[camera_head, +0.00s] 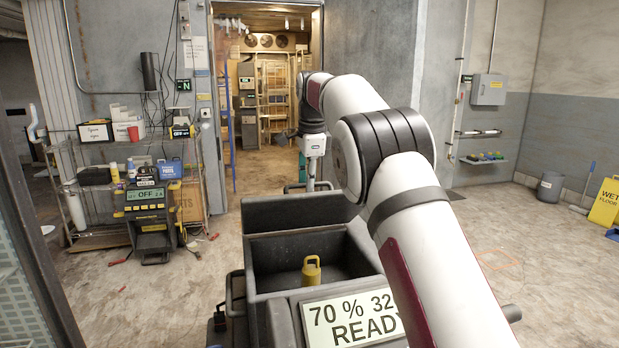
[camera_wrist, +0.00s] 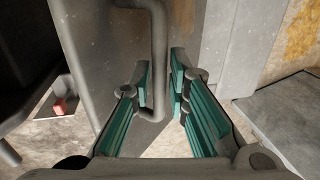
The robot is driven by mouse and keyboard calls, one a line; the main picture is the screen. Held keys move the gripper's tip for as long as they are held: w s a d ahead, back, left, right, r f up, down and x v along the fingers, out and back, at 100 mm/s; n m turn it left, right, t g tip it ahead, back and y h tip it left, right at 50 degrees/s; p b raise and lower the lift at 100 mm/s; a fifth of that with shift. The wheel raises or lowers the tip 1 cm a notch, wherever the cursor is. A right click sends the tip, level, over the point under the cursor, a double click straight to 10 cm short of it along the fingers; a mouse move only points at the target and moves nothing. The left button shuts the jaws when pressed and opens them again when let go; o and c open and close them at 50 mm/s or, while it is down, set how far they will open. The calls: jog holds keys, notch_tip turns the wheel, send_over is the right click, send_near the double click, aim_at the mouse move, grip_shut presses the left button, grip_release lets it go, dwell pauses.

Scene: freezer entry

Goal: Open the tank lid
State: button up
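In the head view a dark grey tank-like bin (camera_head: 262,287) stands in front of me, with an open compartment and a grey panel (camera_head: 290,213) rising at its back. I cannot tell which part is the lid. In the wrist view my gripper (camera_wrist: 160,78) is open, its teal-padded fingers on either side of a bent grey bar handle (camera_wrist: 157,50). The handle is in front of a grey panel (camera_wrist: 105,55). I cannot tell whether the fingers touch the bar.
A yellow container (camera_head: 311,268) stands inside the bin. A "READY" display (camera_head: 352,318) is on its near side. A cluttered shelf rack (camera_head: 95,165) is at left, a doorway with racks beyond. A yellow wet-floor sign (camera_head: 606,202) and grey bucket (camera_head: 550,186) stand right; floor there is mostly clear.

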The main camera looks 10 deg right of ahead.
jog(key=shift+o, duration=0.9)
jog(key=shift+w+f, duration=0.35)
jog(key=shift+f, duration=0.35)
jog(key=shift+s+r, duration=0.2)
jog(key=shift+r, duration=0.15)
jog(key=v, duration=0.7)
jog(key=shift+r, duration=0.25)
jog(key=shift+r, duration=0.1)
